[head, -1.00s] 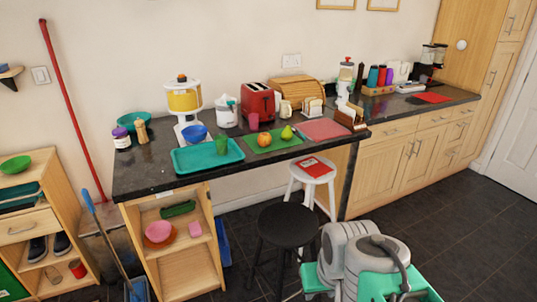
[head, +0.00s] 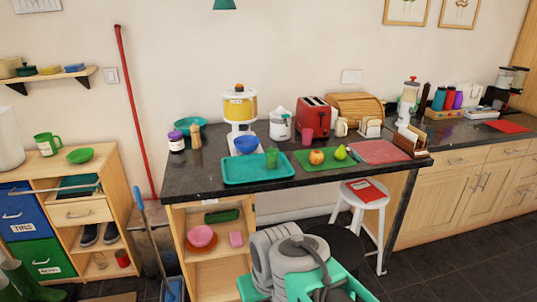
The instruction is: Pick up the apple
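The apple (head: 316,157), red and yellow, sits on a green cutting board (head: 325,166) on the dark granite counter. A green-yellow pear (head: 340,152) stands just to its right on the same board. The apple is fully visible. My folded arm, grey and teal, shows at the bottom middle, well below and in front of the counter. My gripper's fingers cannot be made out.
A red toaster (head: 315,115) stands behind. A white stool (head: 361,201) and black stool (head: 338,243) stand in front.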

